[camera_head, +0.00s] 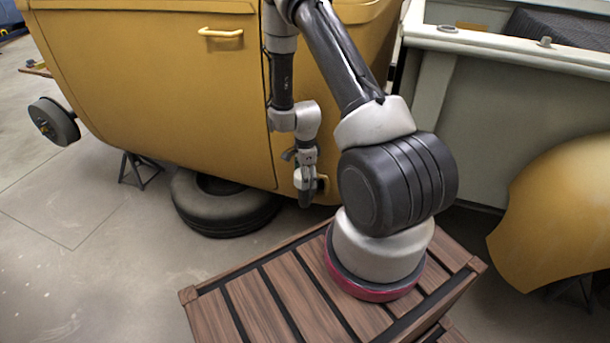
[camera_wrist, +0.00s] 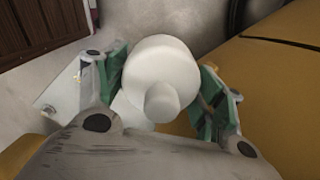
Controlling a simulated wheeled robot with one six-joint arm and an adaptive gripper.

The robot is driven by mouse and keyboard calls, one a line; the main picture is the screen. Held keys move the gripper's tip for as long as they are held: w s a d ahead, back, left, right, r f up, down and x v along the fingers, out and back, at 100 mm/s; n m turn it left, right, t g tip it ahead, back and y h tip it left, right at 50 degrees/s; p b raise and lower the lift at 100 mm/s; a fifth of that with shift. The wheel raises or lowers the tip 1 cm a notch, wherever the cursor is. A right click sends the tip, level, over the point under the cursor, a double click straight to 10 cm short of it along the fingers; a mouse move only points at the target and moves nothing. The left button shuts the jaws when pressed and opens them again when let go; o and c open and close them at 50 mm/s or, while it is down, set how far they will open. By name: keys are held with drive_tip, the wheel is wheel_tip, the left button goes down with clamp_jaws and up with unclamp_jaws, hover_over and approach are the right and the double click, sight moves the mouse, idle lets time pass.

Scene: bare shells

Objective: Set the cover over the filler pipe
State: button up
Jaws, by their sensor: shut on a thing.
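My gripper (camera_head: 306,194) hangs fingers down beside the lower edge of the yellow car body. In the wrist view its green-padded fingers (camera_wrist: 165,84) are shut on a round white piece with a short knob facing the camera, which looks like the cover (camera_wrist: 160,65). The pads press on its left and right sides. I cannot clearly make out the filler pipe in either view. A small fitting (camera_head: 322,184) shows on the body just right of the gripper.
The yellow car body (camera_head: 150,90) stands close behind my gripper. A tyre (camera_head: 225,205) lies on the floor to the left, near a black stand (camera_head: 140,170). A slatted wooden crate (camera_head: 240,310) is under my arm's base. A yellow fender (camera_head: 555,215) stands right.

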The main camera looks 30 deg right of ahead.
drive_tip(key=shift+f, duration=0.35)
drive_tip(key=o, duration=0.9)
drive_tip(key=shift+r, duration=0.1)
